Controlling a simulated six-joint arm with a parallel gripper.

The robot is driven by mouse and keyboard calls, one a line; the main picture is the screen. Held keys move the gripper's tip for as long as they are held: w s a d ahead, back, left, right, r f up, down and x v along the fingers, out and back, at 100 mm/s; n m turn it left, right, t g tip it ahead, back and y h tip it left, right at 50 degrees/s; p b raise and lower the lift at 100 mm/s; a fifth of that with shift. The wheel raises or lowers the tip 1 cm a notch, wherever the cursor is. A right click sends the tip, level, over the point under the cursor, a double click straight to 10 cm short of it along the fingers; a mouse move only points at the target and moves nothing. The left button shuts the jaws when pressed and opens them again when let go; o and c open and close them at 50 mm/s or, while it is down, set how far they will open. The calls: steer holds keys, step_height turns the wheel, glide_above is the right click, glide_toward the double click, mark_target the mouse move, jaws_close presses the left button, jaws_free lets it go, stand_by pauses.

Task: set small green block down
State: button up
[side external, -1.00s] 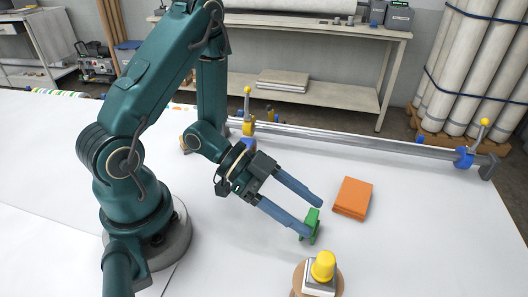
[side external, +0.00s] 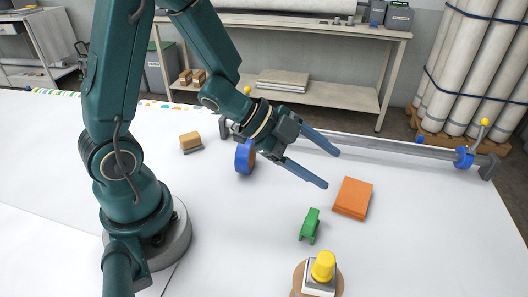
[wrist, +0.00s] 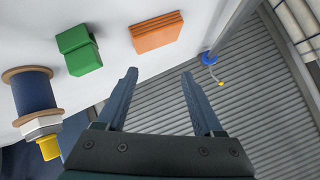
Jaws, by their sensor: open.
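The small green block (side external: 310,225) rests on the white table, left of and nearer than the orange block. It also shows in the wrist view (wrist: 79,50) at the upper left, clear of the fingers. My gripper (side external: 334,168) is open and empty, raised above the table and behind the green block. In the wrist view my gripper (wrist: 160,82) has its two blue fingers wide apart with nothing between them.
An orange block (side external: 352,198) lies right of the green block. A spool with a yellow top (side external: 323,266) stands in front. A blue ring (side external: 244,157) and a tan block (side external: 190,141) are left of my gripper. A metal bar (side external: 400,152) runs along the back edge.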

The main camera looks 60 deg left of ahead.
steer(key=w+a+m+y, duration=0.3)
steer(key=w+a+y, duration=0.1)
steer(key=w+y, duration=0.1)
step_height(320, 180, up, 2)
steer(key=m+g+y, duration=0.1)
steer(key=m+g, duration=0.8)
steer(key=m, duration=0.2)
glide_above(313, 216)
steer(key=shift+r, duration=0.15)
step_height(313, 216, down, 4)
steer(key=shift+s+r+m, duration=0.15)
steer(key=shift+m, duration=0.15)
steer(key=shift+f, duration=3.2)
jaws_close()
